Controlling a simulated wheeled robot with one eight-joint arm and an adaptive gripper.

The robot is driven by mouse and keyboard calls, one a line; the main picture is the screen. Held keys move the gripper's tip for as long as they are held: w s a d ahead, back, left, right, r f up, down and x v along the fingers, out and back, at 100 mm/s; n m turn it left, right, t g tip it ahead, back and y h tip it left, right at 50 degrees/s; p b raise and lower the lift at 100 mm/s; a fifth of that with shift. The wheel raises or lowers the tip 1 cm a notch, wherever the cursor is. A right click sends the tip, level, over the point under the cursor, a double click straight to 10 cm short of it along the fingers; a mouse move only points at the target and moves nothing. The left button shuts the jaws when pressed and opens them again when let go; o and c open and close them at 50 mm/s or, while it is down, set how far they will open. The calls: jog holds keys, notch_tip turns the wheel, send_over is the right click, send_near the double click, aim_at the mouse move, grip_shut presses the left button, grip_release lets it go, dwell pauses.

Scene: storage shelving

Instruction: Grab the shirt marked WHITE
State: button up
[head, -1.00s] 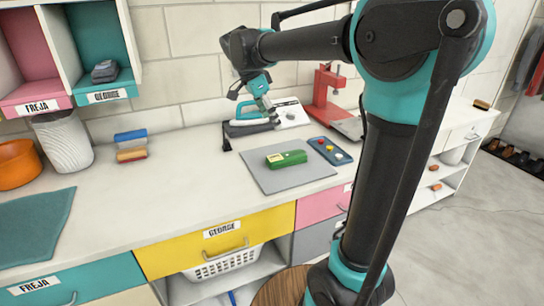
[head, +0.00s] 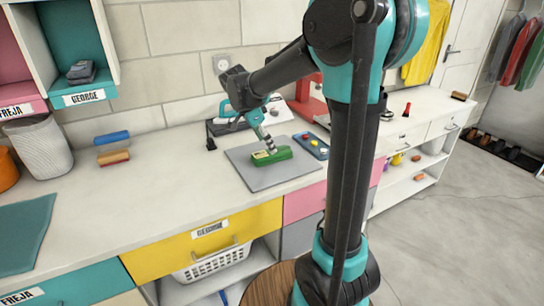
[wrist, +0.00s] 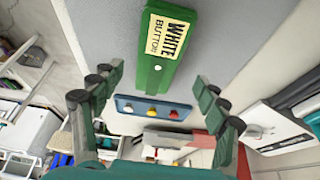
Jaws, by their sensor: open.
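A green box (head: 271,155) lies on a grey mat (head: 262,182) on the counter. In the wrist view, the green box (wrist: 160,45) carries a cream label reading "WHITE BUTTON". I see no shirt with a readable WHITE mark. A yellow garment (head: 427,42) hangs on the back wall, and a red garment (head: 514,48) hangs among others at the far right. My gripper (head: 270,149) is over the green box in the head view. In the wrist view, my gripper (wrist: 160,88) has its fingers spread, with nothing between them, and the box is beyond the fingertips.
A blue panel with coloured buttons (head: 311,146) lies right of the mat, with a red stand (head: 305,100) behind. A laundry basket (head: 212,262) sits below the yellow drawer (head: 205,240).

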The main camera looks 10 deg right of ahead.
jog(key=shift+x, duration=2.35)
jog(key=shift+s, duration=0.1)
jog(key=c, duration=1.3)
jog(key=shift+r, duration=0.1)
